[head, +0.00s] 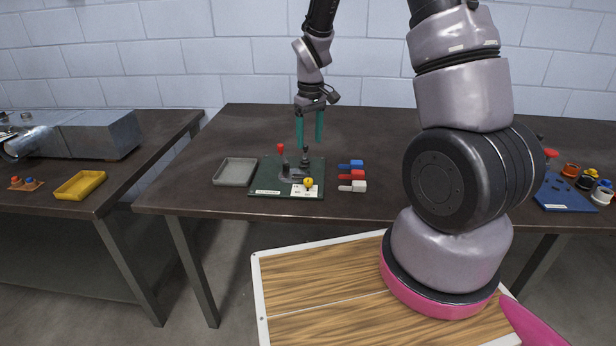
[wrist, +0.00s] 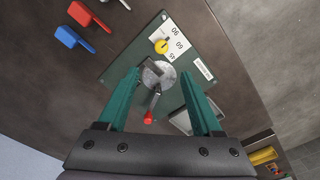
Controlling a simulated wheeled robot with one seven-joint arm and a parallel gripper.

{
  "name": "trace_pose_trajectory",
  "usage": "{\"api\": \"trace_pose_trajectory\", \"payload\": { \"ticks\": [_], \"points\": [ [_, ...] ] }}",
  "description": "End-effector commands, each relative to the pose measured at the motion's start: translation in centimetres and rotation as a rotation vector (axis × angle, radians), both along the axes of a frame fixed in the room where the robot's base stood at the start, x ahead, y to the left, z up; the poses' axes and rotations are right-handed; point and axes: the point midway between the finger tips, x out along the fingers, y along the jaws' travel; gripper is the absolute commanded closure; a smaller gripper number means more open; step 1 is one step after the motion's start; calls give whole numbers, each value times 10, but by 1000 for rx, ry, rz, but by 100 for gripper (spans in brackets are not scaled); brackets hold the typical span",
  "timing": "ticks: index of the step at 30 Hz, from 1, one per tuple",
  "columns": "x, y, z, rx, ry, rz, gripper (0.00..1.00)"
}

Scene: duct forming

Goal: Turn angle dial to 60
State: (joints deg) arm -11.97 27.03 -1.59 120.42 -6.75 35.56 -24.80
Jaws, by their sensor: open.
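The angle dial is a yellow knob (head: 308,183) on a white numbered label at the front right of a dark green plate (head: 262,190). In the wrist view the yellow knob (wrist: 161,47) sits beside printed numbers, including 90 and 60; I cannot tell which one its mark points at. My gripper (head: 309,142) is open and empty, pointing down above the rear of the plate, behind and above the dial. In the wrist view its teal fingers (wrist: 158,75) stand apart, with the grey fixture and red-tipped lever (wrist: 148,117) between them.
A grey tray (head: 235,172) lies left of the plate. Blue, red and white-handled pieces (head: 352,174) lie to its right. A blue board with coloured parts (head: 565,193) is at far right. A left table holds a yellow tray (head: 80,186) and metal ductwork (head: 90,135).

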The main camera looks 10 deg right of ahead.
Motion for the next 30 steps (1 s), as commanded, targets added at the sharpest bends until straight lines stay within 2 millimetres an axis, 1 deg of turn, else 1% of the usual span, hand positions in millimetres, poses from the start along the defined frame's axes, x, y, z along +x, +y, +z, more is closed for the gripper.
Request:
{"api": "trace_pose_trajectory", "payload": {
  "ticks": [1, 10, 18, 21, 25, 30],
  "points": [
    [1, 2, -13, -7, 16, 19, 33],
    [2, 4, -50, -16, 34, 51, 33],
    [1, 3, -101, -16, 34, 49, 33],
    [2, 3, -117, -16, 33, 48, 33],
    [2, 3, -130, -15, 33, 49, 33],
    [2, 4, -136, -15, 32, 48, 33]
  ]
}}
